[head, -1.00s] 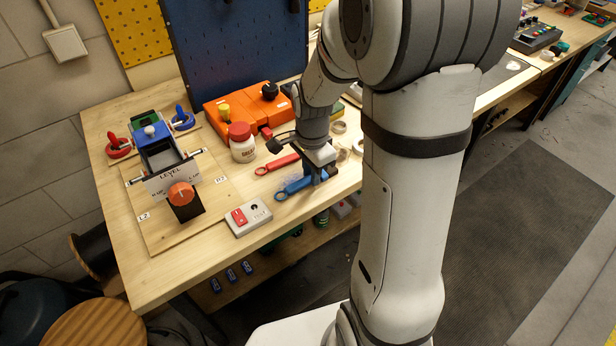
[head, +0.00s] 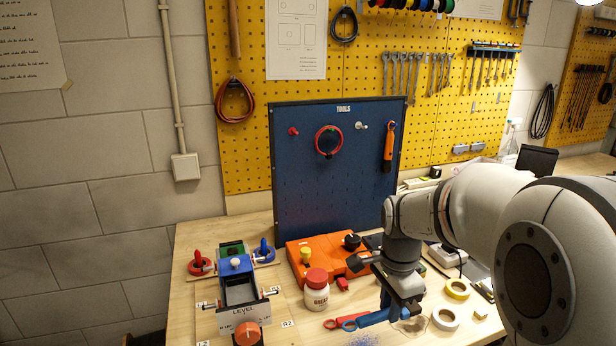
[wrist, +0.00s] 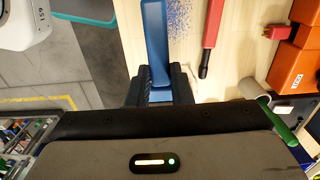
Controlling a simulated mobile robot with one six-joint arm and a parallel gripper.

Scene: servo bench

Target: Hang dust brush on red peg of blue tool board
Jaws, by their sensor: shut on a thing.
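My gripper (head: 398,306) is shut on a blue tool with a ring at its end, which I take as the dust brush (head: 372,319). It appears raised a little above the bench, its ring toward the left. In the wrist view the jaws (wrist: 161,84) grip the blue handle (wrist: 156,40); its bristles cannot be made out. The blue tool board (head: 330,190) stands upright at the back of the bench. Its bare red peg (head: 293,131) is at upper left. A red ring-shaped item (head: 328,141) hangs beside it, then a pale peg (head: 360,125) and a hung orange tool (head: 388,150).
An orange box (head: 325,255) with knobs and a red-capped jar (head: 316,290) stand between brush and board. A red-handled tool (head: 333,323) lies by the brush, near blue specks (head: 364,340). A level fixture (head: 240,295) is left; tape rolls (head: 446,317) are right.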

